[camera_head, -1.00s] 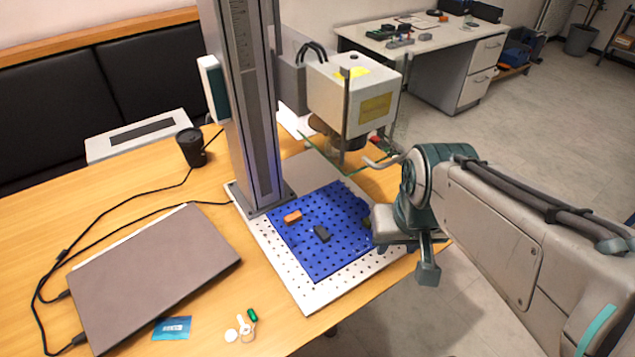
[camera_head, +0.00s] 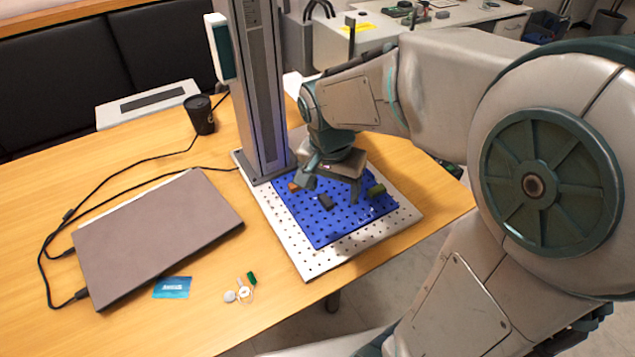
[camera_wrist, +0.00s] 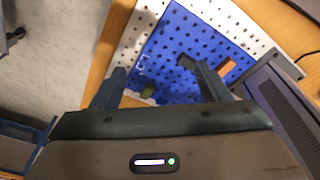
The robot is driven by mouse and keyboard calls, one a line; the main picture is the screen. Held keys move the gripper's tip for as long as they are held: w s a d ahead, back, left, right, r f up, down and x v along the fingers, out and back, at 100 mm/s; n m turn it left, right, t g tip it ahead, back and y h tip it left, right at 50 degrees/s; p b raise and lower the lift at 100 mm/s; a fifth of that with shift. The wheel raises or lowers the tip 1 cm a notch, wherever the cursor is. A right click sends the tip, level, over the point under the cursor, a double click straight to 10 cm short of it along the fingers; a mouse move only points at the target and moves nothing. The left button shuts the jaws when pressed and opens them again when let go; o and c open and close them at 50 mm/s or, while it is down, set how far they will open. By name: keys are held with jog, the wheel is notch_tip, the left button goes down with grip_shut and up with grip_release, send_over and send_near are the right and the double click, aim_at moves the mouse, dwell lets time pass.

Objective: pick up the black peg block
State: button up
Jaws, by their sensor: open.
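The black peg block (camera_head: 326,202) lies on the blue perforated board (camera_head: 325,234), right of and nearer than an orange block (camera_head: 293,187). In the wrist view the black block (camera_wrist: 186,62) shows beside the tip of the right finger, partly covered by it. My gripper (camera_head: 331,187) is open and empty, pointing down over the board. Whether a finger touches the block, I cannot tell.
An olive green block (camera_head: 377,190) lies on the board's right side; the orange block (camera_wrist: 226,66) lies beyond the right finger. The marker's column (camera_head: 262,100) stands behind the board at left. A laptop (camera_head: 155,238) and small parts lie to the left.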

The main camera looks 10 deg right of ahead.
aim_at(326, 200)
jog(key=w+a+f+m+h, duration=0.3)
jog(key=w+a+f+m, duration=0.1)
jog(key=w+m, duration=0.4)
jog(key=shift+n, duration=0.4)
jog(key=x, duration=0.4)
jog(key=w+x, duration=0.1)
jog(key=x, duration=0.4)
jog(key=w+x, duration=0.1)
jog(key=x, duration=0.3)
jog(key=shift+d+f, duration=0.1)
jog(key=shift+d, duration=0.05)
jog(key=c, duration=1.1)
